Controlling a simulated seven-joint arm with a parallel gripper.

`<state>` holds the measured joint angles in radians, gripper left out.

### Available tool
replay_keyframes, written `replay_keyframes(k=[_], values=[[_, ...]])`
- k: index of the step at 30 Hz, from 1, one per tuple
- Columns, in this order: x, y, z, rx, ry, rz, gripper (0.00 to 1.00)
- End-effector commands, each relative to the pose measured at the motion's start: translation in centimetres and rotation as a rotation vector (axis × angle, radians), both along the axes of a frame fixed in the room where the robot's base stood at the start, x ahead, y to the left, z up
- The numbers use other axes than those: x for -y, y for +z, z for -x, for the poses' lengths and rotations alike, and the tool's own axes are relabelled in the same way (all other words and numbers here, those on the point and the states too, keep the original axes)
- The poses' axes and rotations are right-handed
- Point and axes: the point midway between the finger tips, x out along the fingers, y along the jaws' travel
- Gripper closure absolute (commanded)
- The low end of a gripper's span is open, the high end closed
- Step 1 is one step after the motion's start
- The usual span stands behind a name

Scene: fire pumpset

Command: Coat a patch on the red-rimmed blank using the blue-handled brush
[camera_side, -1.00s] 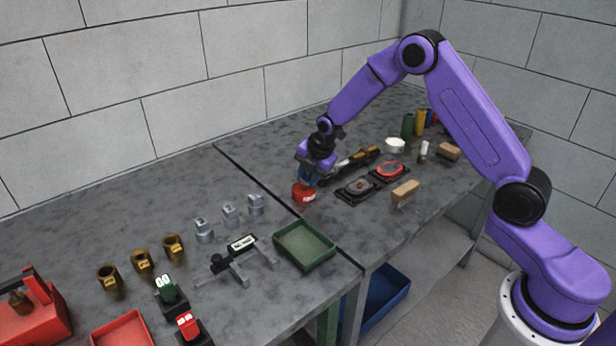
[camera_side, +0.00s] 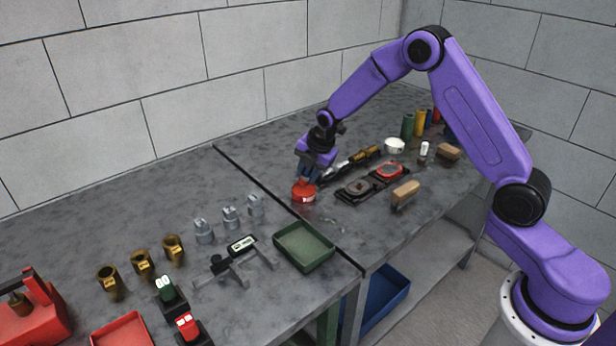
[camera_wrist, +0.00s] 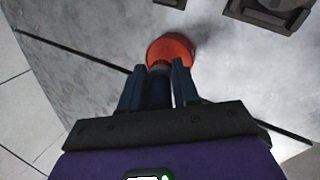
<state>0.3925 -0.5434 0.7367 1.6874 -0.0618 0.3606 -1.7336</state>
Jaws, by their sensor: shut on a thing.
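My gripper (camera_side: 306,178) is shut on the blue-handled brush (camera_wrist: 158,92); in the wrist view the dark blue handle stands between the fingers. The brush points down at a small red pot (camera_side: 303,192) on the bench, which shows just beyond the fingertips in the wrist view (camera_wrist: 176,46). The bristles are hidden, so I cannot tell whether they are inside the pot. The red-rimmed blank (camera_side: 390,170) lies in a dark holder to the right of my gripper. A grey, dark-rimmed blank (camera_side: 357,187) lies beside it, nearer the pot.
A wooden-backed block (camera_side: 405,192) lies in front of the blanks. Brass-ended dark tools (camera_side: 365,153) and a white round pot (camera_side: 394,146) lie behind them. A green tray (camera_side: 304,246) stands on the near bench. Bare bench lies between pot and front edge.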

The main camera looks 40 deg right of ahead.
Motion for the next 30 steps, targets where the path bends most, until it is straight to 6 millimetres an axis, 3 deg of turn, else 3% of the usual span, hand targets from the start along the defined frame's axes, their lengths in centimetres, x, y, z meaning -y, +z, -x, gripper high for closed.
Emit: replay_keyframes(k=[19,30], values=[[0.0,4.6,-0.2,0.006,-0.002,-0.002,1.00],[0.0,5.1,-0.1,0.004,-0.001,-0.001,1.00]])
